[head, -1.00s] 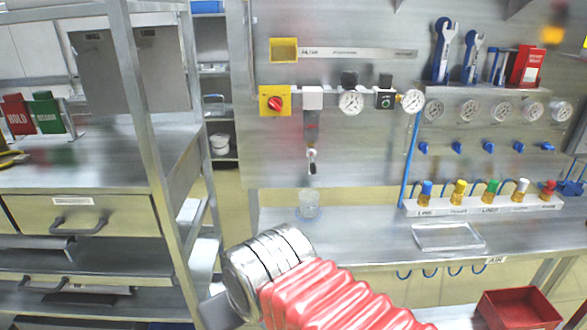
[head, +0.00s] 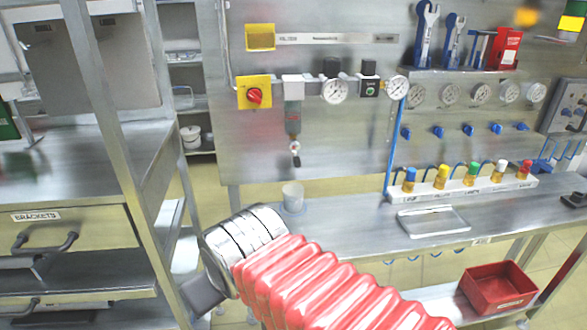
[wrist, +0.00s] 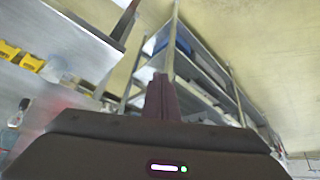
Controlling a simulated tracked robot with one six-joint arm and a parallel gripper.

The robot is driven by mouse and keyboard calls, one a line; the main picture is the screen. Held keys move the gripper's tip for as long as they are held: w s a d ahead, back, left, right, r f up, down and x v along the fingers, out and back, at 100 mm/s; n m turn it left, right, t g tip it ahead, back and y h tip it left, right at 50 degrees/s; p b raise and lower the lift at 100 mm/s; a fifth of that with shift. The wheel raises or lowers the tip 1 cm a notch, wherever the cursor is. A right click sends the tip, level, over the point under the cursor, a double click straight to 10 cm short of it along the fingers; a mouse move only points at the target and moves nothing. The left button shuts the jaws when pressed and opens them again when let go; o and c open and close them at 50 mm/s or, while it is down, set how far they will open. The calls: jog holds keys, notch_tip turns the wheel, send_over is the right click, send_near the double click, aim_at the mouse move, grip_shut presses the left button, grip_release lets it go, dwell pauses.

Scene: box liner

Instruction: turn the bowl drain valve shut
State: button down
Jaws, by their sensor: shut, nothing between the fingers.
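The clear filter bowl (head: 293,118) hangs below a white-topped regulator on the back panel in the head view. The small drain valve (head: 295,149) is at its lower end. Its setting is too small to tell. A clear cup (head: 292,197) stands on the bench below the valve. My gripper (head: 203,292) is at the lower left, in front of the bench and well apart from the valve; its fingertips are largely hidden in this view. In the wrist view my gripper (wrist: 160,97) shows its fingers together and empty, with shelving behind and no valve visible.
A yellow plate with a red knob (head: 255,95) is left of the bowl, and gauges (head: 334,91) are right. A metal frame post (head: 115,130) stands left. A red bin (head: 498,288) is low right.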

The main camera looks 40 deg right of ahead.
aim_at(296, 153)
jog(key=w+d+r+n+t+h, duration=0.1)
jog(key=w+d+n+t+h, duration=0.1)
jog(key=w+d, duration=0.45)
jog(key=w+d+r+n+t+h, duration=0.1)
jog(key=w+d+n+t+h, duration=0.15)
jog(key=d, duration=0.65)
jog(key=w+d+r+n+t+h, duration=0.1)
jog(key=w+d+n, duration=0.2)
jog(key=w+d, duration=0.4)
jog(key=s+d+f+n+t+y, duration=0.1)
jog(key=s+d+n+t+y, duration=0.1)
jog(key=d+n, duration=0.3)
jog(key=s+d+f+n+t+y, duration=0.1)
jog(key=d+f+n+t+y, duration=0.1)
jog(key=d+n, duration=0.3)
jog(key=shift+s+n+t+y, duration=0.35)
jog(key=shift+t+y, duration=0.1)
jog(key=shift+t, duration=0.3)
jog(key=shift+w, duration=0.15)
jog(key=w, duration=1)
jog(key=shift+s+d+f, duration=0.1)
jog(key=shift+s+d, duration=0.2)
jog(key=shift+d, duration=0.45)
jog(key=shift+s+d+r, duration=0.1)
jog(key=shift+s+d, duration=0.2)
jog(key=shift+d, duration=0.45)
jog(key=shift+s+d+f, duration=0.1)
jog(key=shift+s+d, duration=0.2)
jog(key=shift+d, duration=0.45)
